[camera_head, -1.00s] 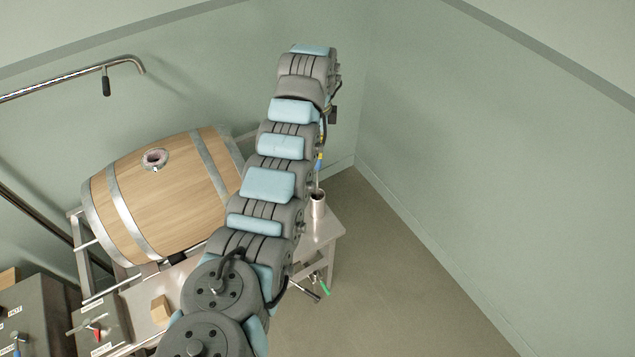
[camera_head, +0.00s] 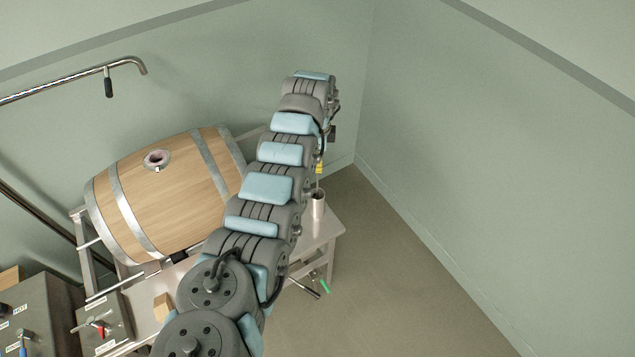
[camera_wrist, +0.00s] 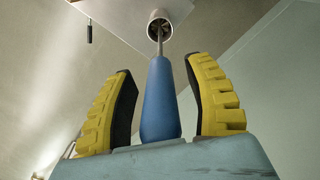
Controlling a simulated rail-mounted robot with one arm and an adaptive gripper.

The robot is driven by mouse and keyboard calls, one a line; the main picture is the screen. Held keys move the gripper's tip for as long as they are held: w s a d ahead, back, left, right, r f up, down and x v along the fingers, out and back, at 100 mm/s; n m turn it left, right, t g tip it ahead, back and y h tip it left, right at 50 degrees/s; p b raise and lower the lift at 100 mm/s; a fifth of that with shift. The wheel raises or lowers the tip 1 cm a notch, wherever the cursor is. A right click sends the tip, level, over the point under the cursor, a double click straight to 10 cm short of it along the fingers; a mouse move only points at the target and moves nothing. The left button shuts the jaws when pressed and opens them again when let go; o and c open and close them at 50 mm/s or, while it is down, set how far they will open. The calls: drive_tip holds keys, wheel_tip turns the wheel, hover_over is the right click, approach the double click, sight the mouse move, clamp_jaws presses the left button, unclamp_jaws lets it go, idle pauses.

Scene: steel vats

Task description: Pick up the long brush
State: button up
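The long brush has a blue handle (camera_wrist: 160,100) and a thin metal shaft, and it stands in a cylindrical cup (camera_wrist: 159,24). In the head view the cup (camera_head: 318,206) is on the table's right end, with a short piece of the shaft (camera_head: 317,185) showing above it. My gripper (camera_wrist: 162,68) is open, with its yellow fingers on either side of the handle and a gap on each side. In the head view my arm hides most of the gripper and the handle. The brush's lower end is inside the cup and mostly hidden.
A wooden barrel (camera_head: 170,195) on a metal stand is left of my arm. The metal table (camera_head: 328,230) carries the cup, and a wooden block (camera_head: 162,308) is near its front. A hanging pipe (camera_head: 120,63) is at upper left. The floor at right is clear.

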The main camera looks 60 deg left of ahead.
clamp_jaws()
drive_tip(key=shift+r, duration=0.15)
